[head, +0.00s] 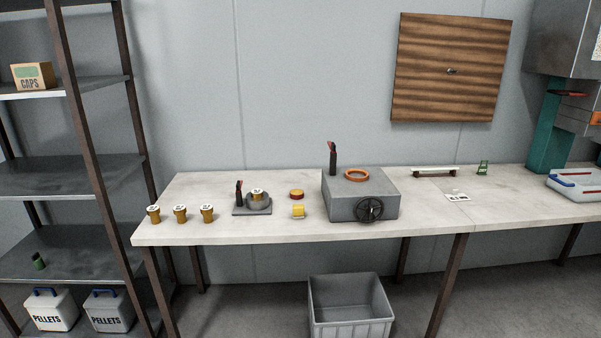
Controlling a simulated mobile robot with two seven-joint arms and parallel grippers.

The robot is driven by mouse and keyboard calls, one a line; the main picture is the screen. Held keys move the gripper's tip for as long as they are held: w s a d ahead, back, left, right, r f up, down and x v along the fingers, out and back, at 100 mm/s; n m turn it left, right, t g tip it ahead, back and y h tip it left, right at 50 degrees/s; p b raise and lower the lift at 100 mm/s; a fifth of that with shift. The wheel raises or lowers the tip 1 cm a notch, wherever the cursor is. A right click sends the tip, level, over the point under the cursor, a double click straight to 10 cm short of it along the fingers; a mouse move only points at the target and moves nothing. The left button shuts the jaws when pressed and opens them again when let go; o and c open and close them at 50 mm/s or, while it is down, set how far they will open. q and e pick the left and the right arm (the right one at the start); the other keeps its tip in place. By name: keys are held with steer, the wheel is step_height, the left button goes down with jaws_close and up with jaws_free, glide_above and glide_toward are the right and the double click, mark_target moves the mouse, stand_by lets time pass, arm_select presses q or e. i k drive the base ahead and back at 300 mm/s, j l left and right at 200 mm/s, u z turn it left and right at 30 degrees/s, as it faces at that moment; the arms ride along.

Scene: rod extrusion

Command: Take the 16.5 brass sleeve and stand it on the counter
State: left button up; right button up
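Three brass sleeves with white labelled tops stand in a row at the left end of the counter (225,232): a left one (153,216), a middle one (180,215) and a right one (207,215). Another brass-coloured piece with a white top (258,194) sits in a round grey holder on a small plate (252,210). A yellow piece with a pale face (298,211) is on the counter to its right. The labels are too small to read, so I cannot tell which sleeve is the 16.5 one. Neither of my grippers is in view.
A grey box with a handwheel (370,209) and orange ring (356,175) stands mid-counter. A red-and-yellow disc (296,194) lies left of it. A grey bin (349,305) is below the counter. A shelf rack (70,177) stands left.

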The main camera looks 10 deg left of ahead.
mark_target(257, 193)
steer(key=u, duration=0.3)
steer(key=i+l+u, duration=0.1)
steer(key=u, duration=0.3)
steer(key=i+l+u, duration=0.2)
steer(key=u, duration=0.25)
steer(key=i+l+u, duration=0.15)
steer(key=u, duration=0.25)
steer(key=i+l+u, duration=0.15)
steer(key=l, duration=0.2)
steer(key=i+l+u, duration=0.1)
steer(key=l, duration=0.25)
steer(key=i+l+u, duration=0.15)
steer(key=l, duration=0.2)
steer(key=k, duration=0.05)
